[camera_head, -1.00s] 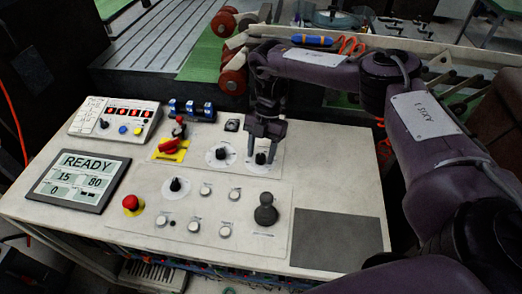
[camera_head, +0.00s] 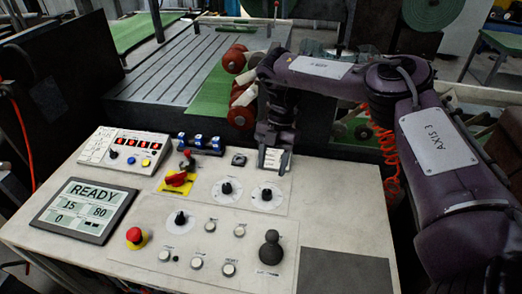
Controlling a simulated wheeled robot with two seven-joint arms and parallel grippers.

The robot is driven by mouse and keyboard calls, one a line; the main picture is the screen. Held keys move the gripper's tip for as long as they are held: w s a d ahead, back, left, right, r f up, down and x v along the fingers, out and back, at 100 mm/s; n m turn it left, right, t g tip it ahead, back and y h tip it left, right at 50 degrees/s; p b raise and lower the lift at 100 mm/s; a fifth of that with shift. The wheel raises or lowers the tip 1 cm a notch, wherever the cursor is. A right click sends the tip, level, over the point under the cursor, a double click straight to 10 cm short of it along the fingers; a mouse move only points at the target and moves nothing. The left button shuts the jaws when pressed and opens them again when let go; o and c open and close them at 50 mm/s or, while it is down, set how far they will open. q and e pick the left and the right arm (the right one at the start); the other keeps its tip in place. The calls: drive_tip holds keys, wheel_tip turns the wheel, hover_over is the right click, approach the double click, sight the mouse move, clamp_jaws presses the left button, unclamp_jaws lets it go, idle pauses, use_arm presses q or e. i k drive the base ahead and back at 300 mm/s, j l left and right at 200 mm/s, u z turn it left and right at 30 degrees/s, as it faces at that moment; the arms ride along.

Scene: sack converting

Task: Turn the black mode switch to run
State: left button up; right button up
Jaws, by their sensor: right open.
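Three black rotary knobs stand on pale round dials on the sloped control panel (camera_head: 150,262) in the head view. They are a back right knob (camera_head: 267,194), a back middle knob (camera_head: 227,188) and a front left knob (camera_head: 180,218). I cannot read which one is the mode switch, nor its setting. My right gripper (camera_head: 272,168) points down with its fingers apart, just behind the back right knob and clear of it. A pale patch with dark lines shows between the fingers. My left gripper is not in view.
A screen (camera_head: 84,208) reads READY. A dark grey pad (camera_head: 345,272) lies at the front right. Rollers (camera_head: 240,116) stand behind.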

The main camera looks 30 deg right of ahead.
sight(181, 220)
drive_tip(key=k+j, duration=0.15)
drive_tip(key=j, duration=0.25)
drive_tip(key=k+j, duration=0.15)
drive_tip(key=j, duration=0.25)
drive_tip(key=k+j, duration=0.15)
drive_tip(key=j, duration=0.2)
drive_tip(key=k+j, duration=0.15)
drive_tip(key=j, duration=0.25)
drive_tip(key=k+j, duration=0.15)
drive_tip(key=j, duration=0.25)
